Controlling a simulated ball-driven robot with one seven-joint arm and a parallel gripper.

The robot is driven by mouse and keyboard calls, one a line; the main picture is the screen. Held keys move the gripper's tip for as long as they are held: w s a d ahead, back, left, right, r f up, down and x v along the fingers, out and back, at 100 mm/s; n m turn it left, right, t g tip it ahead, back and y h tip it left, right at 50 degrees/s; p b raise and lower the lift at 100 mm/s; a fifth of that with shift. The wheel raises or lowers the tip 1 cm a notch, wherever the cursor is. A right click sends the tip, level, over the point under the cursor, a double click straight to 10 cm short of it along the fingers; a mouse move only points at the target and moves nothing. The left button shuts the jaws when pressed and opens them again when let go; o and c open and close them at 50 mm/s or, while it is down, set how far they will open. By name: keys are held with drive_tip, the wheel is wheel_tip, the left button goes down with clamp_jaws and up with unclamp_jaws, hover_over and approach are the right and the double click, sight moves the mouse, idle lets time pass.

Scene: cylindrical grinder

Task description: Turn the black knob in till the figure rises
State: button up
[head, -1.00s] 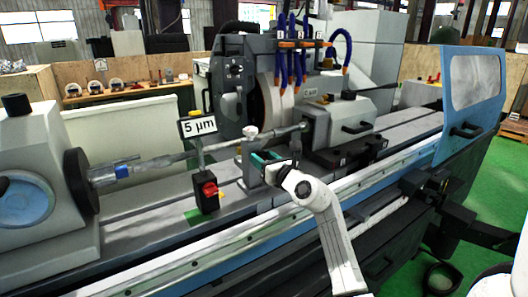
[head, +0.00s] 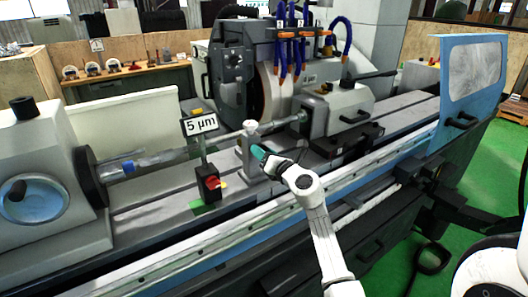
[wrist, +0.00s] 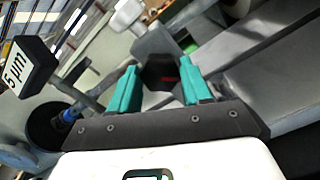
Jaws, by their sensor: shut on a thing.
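The black knob (wrist: 160,72) sits between the two teal fingertips of my gripper (wrist: 160,88) in the wrist view, with a small red mark on its face. My gripper is shut on it. In the head view, my gripper (head: 265,157) is at the front of a grey upright bracket (head: 246,155) with a white top, and hides the knob. The display (head: 200,124) reads "5 µm" on its stand left of the bracket. It also shows tilted at the left of the wrist view (wrist: 18,70).
A black switch box (head: 208,183) with a red knob stands left of my gripper. A long shaft (head: 170,155) runs behind, from the headstock (head: 40,160) towards the tailstock (head: 335,110). The grinding wheel (head: 268,90) is behind it. The rail in front is clear.

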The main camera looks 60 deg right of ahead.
drive_tip(key=o, duration=1.1)
drive_tip(key=shift+s, duration=0.1)
drive_tip(key=v, duration=1)
drive_tip(key=shift+s+a, duration=0.25)
